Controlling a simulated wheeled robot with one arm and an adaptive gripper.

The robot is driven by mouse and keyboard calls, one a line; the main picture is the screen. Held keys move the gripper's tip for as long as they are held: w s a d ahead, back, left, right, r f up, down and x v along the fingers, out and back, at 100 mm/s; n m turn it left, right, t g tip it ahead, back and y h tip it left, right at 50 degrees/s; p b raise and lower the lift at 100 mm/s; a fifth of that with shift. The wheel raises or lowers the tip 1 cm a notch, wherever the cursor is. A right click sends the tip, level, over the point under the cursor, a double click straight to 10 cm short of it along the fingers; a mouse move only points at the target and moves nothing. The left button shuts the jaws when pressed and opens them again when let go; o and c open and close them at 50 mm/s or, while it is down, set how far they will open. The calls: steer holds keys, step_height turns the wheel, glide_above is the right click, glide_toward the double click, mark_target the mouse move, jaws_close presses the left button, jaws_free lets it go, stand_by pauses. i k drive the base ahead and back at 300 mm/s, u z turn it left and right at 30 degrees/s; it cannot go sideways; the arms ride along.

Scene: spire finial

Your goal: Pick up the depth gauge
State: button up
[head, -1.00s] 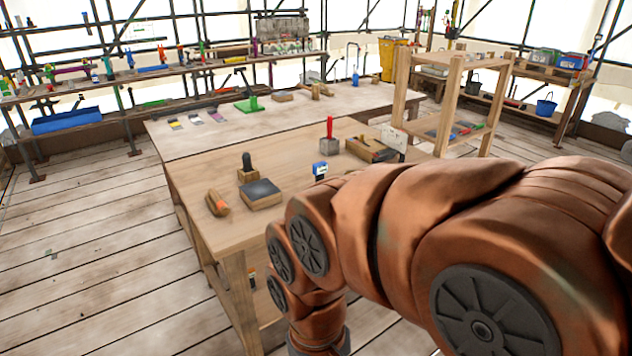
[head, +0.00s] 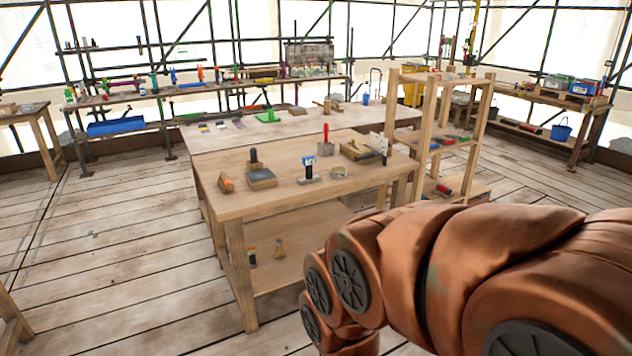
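What looks like the depth gauge (head: 308,167) stands upright on the near wooden workbench (head: 228,202) in the head view. It has a blue head, a dark stem and a flat grey foot. It is near the bench's front edge, between a dark-topped block (head: 262,179) on its left and a small round ring-like item (head: 339,172) on its right. My copper-coloured arm fills the lower right, well in front of the bench. My gripper is outside the picture, so its state is hidden.
Behind the gauge are a red-handled tool (head: 326,137) in a block and a wooden box (head: 361,151). An open shelf unit (head: 432,128) stands right of the bench. Bare plank floor (head: 110,265) lies to the left and in front.

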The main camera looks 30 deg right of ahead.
mark_target(308, 161)
steer(key=z, duration=0.6)
steer(key=i, duration=0.6)
steer(key=z, duration=0.65)
steer(key=i, duration=1)
steer(key=u, duration=0.9)
steer(key=i, duration=1)
steer(key=u, duration=1)
